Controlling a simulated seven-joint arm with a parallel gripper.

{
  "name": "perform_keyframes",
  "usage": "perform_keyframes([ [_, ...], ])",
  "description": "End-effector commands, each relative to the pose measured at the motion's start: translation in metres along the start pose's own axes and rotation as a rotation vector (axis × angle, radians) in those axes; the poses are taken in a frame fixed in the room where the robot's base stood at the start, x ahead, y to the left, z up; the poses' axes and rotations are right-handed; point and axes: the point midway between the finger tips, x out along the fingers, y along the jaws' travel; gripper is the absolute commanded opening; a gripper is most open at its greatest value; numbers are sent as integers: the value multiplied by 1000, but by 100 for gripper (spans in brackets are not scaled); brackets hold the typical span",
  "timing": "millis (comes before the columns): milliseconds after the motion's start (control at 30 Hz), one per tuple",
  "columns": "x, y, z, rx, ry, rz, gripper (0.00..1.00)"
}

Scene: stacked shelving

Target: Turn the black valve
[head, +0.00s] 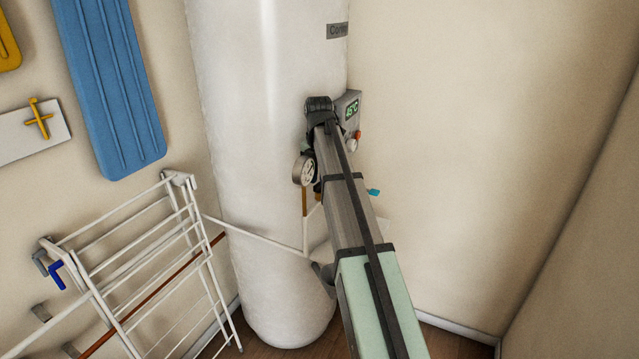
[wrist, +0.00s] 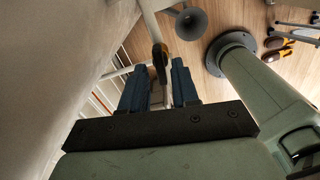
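In the wrist view my gripper (wrist: 160,72) has two blue fingers set apart, pointing down along the white tank (wrist: 50,60). A dark lever-like part with a brown edge (wrist: 159,60) shows in the gap between them; I cannot tell whether it is the black valve or whether a finger touches it. A pale pipe also runs through that gap. In the head view my arm reaches to the front of the tank (head: 262,170), and the gripper is hidden behind it. No black valve shows clearly there. A small blue part (head: 373,191) pokes out right of my arm.
A round gauge (head: 304,170) and a control box with a green display (head: 351,112) sit close to my arm. A white rack (head: 140,265) stands at the left. A grey funnel (wrist: 190,22) is below the gripper. Several tools (wrist: 284,42) are at the wrist view's right.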

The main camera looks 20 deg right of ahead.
Motion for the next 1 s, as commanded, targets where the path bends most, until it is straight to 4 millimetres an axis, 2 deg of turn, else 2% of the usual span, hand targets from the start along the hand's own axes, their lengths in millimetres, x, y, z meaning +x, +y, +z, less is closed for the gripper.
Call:
perform_keyframes([
  [600, -39, 0, 0, 0, 0, 0, 30],
  [1000, -40, 0, 0, 12, 1, -1, 28],
])
